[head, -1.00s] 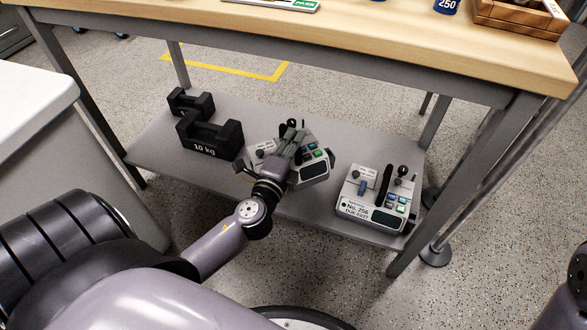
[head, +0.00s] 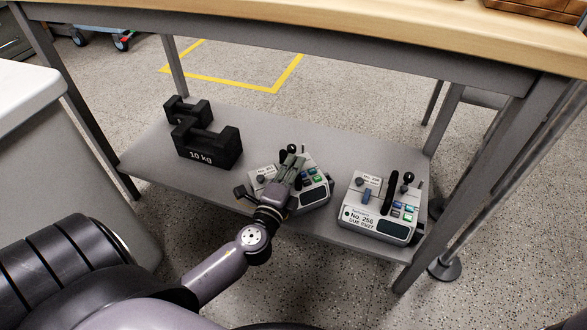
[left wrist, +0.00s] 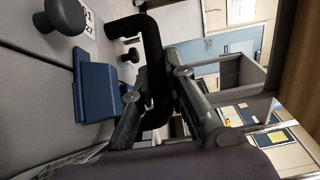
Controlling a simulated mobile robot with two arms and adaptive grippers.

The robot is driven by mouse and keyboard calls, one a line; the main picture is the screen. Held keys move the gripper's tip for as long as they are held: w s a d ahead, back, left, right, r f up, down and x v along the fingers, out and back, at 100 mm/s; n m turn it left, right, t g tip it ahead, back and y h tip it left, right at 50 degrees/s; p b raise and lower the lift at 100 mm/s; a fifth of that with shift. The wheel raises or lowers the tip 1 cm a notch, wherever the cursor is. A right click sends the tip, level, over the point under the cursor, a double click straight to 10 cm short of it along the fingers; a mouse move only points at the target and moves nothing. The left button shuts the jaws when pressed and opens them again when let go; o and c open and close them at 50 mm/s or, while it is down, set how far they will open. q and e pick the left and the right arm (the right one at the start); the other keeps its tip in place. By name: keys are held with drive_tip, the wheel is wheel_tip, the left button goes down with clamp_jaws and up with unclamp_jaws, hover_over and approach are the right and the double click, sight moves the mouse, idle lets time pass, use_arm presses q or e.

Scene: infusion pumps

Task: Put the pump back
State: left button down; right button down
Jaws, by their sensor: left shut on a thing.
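A grey infusion pump (head: 314,192) sits on the lower shelf (head: 240,122) of the bench, turned at an angle, partly hidden by my left gripper. My left gripper (head: 291,160) is over this pump and shut on its black handle. In the left wrist view the fingers (left wrist: 160,100) close around the black handle (left wrist: 153,55), beside a blue clamp (left wrist: 95,88) and a black knob (left wrist: 66,14). A second pump (head: 375,222), labelled No. 256, stands to the right on the same shelf, apart from the first. My right gripper is not in view.
Black 10 kg weights (head: 207,147) stand on the shelf's left part. The wooden bench top (head: 400,32) hangs above the shelf. A bench leg (head: 470,190) stands at the right, and a white cabinet (head: 50,130) at the left.

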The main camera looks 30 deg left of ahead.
use_arm(q)
drive_tip(key=shift+r, duration=0.1)
drive_tip(key=c, duration=1.6)
unclamp_jaws()
drive_tip(key=v, duration=1.2)
drive_tip(key=shift+b, duration=0.3)
